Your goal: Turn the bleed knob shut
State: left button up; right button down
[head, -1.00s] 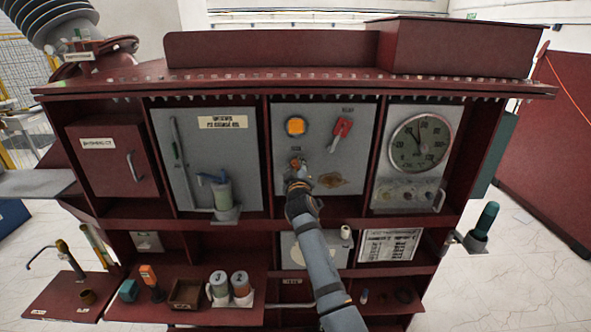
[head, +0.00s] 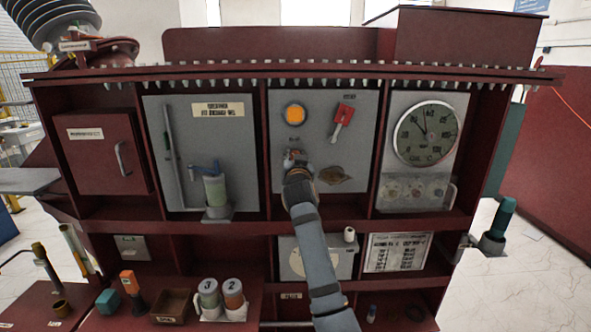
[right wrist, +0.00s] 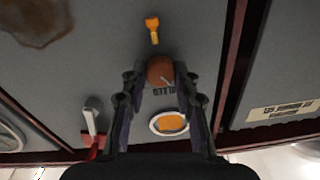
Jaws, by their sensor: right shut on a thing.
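The bleed knob (right wrist: 160,70) is a round, brownish-orange knob on the grey panel, with a partly hidden label beside it. In the right wrist view it sits between the two dark fingers of my right gripper (right wrist: 160,82), which is shut on it. In the head view my right gripper (head: 296,158) reaches up to the middle panel (head: 360,110), below the orange lamp (head: 295,115), and covers most of the knob. A small orange piece (right wrist: 152,28) lies just past the knob in the right wrist view. My left gripper is not in view.
A round gauge (head: 426,133) is farther right. Cups (head: 209,296) and a tray (head: 170,303) occupy the lower shelf.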

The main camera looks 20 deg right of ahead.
jog(key=shift+f+m+b, duration=0.2)
jog(key=shift+m+b, duration=1.05)
jog(key=shift+m, duration=0.55)
jog(key=shift+f+m+b, duration=0.15)
jog(key=shift+m+b, duration=1.1)
jog(key=shift+m, duration=0.55)
jog(key=c, duration=1.4)
grip_release()
jog(key=o, duration=0.4)
jog(key=shift+w, duration=0.2)
jog(key=shift+r, duration=0.15)
jog(key=shift+s, duration=0.1)
